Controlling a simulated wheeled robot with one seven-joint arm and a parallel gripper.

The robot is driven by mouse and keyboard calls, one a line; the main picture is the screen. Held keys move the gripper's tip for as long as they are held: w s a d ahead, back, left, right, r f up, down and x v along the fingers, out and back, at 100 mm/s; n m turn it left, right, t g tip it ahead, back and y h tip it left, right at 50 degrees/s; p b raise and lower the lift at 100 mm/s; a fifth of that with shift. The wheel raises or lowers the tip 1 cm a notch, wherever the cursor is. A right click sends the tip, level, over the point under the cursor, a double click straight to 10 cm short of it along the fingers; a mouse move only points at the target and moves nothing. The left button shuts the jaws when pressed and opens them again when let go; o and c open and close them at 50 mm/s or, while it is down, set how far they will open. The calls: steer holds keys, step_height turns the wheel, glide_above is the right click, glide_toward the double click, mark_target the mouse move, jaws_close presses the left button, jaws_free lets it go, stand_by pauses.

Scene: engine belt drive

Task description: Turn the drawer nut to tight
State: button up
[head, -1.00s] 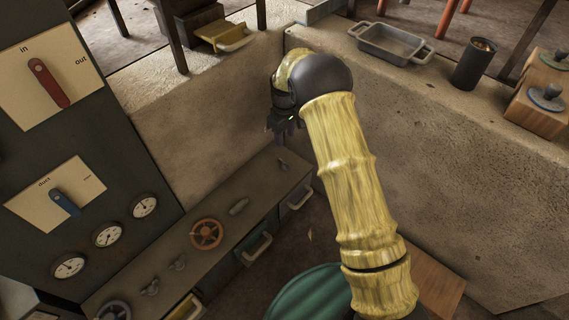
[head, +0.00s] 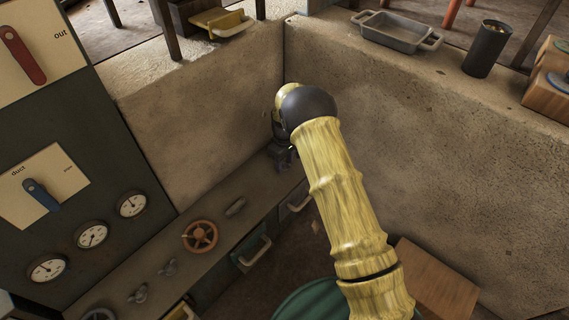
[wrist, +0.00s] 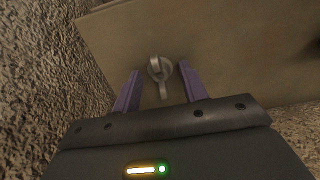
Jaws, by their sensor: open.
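A grey wing nut (wrist: 160,72) on a small round base shows in the wrist view, on the flat top of the long bench. It lies between and beyond the two purple fingers of my gripper (wrist: 160,80). The fingers are apart, with nothing held between them. One wing of the nut points toward the gripper. In the head view my gripper (head: 282,157) is low over the far end of the bench top (head: 205,209) and hides this nut. I cannot tell whether the fingers touch the bench.
Stone walls (head: 215,130) rise behind and to the right. A panel with dials (head: 92,235) stands left.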

jaws_close()
